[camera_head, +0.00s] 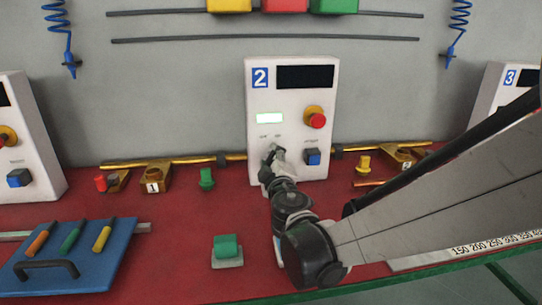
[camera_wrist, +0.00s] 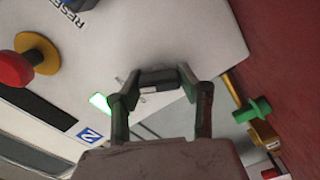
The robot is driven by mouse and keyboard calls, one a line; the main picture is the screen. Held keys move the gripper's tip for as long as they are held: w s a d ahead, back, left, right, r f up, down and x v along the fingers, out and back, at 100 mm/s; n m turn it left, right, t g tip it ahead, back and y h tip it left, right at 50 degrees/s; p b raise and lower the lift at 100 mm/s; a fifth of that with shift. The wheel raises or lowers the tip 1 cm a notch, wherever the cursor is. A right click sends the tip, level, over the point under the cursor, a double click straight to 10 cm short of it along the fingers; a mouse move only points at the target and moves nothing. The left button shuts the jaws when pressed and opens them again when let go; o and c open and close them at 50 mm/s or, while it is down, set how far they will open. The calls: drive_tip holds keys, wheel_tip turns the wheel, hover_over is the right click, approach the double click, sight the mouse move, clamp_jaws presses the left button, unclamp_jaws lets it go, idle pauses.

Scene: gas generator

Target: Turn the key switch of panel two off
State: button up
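Panel two (camera_head: 257,100) is a white upright box with a blue "2" label and a dark display, at the middle of the head view. A small lit green-white window (camera_head: 270,118) shows on its face. My gripper (camera_head: 273,157) is at the lower left of the panel face, just under small printed labels. The key switch is hidden behind it. In the wrist view, the fingers of my gripper (camera_wrist: 158,82) angle inward to a dark block close to the panel face. I cannot tell whether this is the fingertips or the key between them.
A red button on a yellow base (camera_head: 317,118) and a blue button (camera_head: 312,157) sit right of my gripper on panel two. Brass pipes and valves (camera_head: 155,178) run along the bench back. A blue tool tray (camera_head: 115,262) lies at left. Other panels stand on both sides.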

drive_tip(key=shift+c, duration=0.9)
drive_tip(key=shift+n, duration=0.4)
drive_tip(key=n, duration=0.4)
drive_tip(key=shift+f+n, duration=0.1)
drive_tip(key=shift+n, duration=0.2)
drive_tip(key=n, duration=0.6)
drive_tip(key=shift+f, duration=0.1)
drive_tip(key=shift+n, duration=0.4)
drive_tip(key=o, duration=1.2)
